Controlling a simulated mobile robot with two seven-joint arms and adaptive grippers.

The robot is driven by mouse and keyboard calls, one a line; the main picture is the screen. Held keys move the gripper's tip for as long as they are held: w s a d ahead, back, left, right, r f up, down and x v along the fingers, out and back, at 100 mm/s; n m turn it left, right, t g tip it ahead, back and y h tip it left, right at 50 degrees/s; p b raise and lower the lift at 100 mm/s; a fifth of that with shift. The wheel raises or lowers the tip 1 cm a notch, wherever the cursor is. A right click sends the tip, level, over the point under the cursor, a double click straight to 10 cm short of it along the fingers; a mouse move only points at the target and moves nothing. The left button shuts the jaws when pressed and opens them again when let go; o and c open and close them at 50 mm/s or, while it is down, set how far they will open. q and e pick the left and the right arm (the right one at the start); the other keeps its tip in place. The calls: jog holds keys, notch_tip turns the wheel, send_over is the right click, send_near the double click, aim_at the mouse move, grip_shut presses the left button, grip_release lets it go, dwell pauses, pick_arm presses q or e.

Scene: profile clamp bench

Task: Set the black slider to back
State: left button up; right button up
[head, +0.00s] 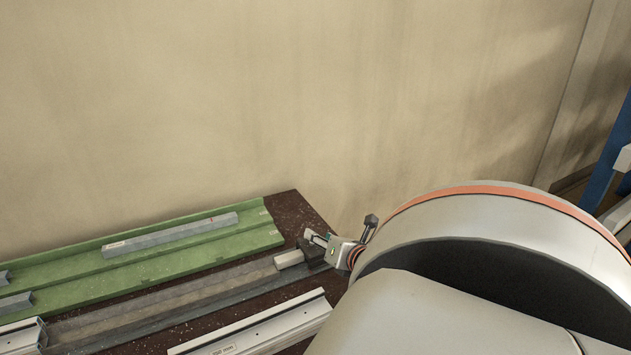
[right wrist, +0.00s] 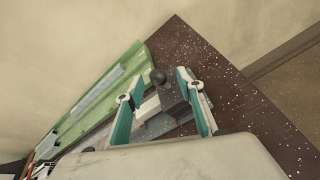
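The black slider (head: 313,256) sits at the right-hand end of a grey rail (head: 165,306) in the head view. In the right wrist view the dark slider (right wrist: 172,98) carries a round black knob (right wrist: 158,76), with a light grey block beside it. My right gripper (right wrist: 160,92) is open, its two teal fingers standing on either side of the slider and knob. Whether a finger touches the slider I cannot tell. In the head view my right arm hides part of this area. My left gripper is in neither view.
A green channel (head: 190,262) holding grey bars (head: 170,235) lies along the wall behind the rail. A pale profile (head: 255,333) lies in front. The dark speckled bench top (right wrist: 235,100) is bare beyond the slider, up to its edge.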

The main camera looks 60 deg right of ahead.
jog(key=v, duration=0.7)
jog(key=shift+s+a, duration=0.1)
jog(key=shift+s, duration=0.1)
dwell(0.4)
